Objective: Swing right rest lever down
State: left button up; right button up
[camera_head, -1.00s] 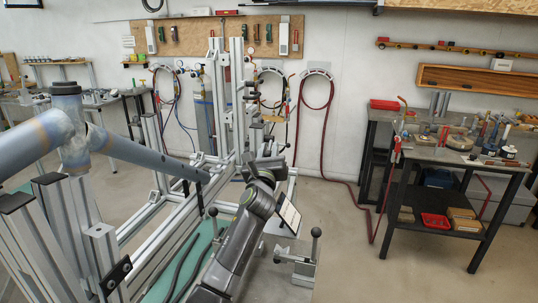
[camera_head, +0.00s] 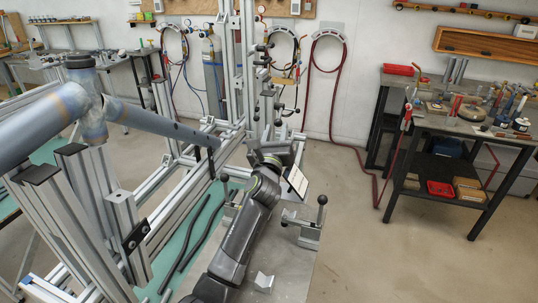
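A metal clamp block (camera_head: 303,228) at the lower middle carries a lever with a black ball knob (camera_head: 322,200); this lever stands upright. A second black-knobbed lever (camera_head: 224,179) stands left of my arm. The blue-grey tube frame (camera_head: 160,122) rests across the jig at the left, with a thick joint at its corner. My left arm reaches up from the bottom middle, and my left gripper (camera_head: 272,133) is near the jig's upright posts, apart from the right lever. Its fingers blend into the metal parts behind, so their opening is unclear. My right gripper is out of view.
Aluminium jig posts (camera_head: 238,70) rise behind my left gripper. A dark workbench (camera_head: 455,128) with tools stands at the right, with a red hose (camera_head: 335,100) on the wall beside it. The floor between the clamp block and the bench is clear.

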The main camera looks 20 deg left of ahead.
pick_arm(q)
jog(key=p+v, duration=0.4)
jog(key=v, duration=0.8)
jog(key=shift+w, duration=0.1)
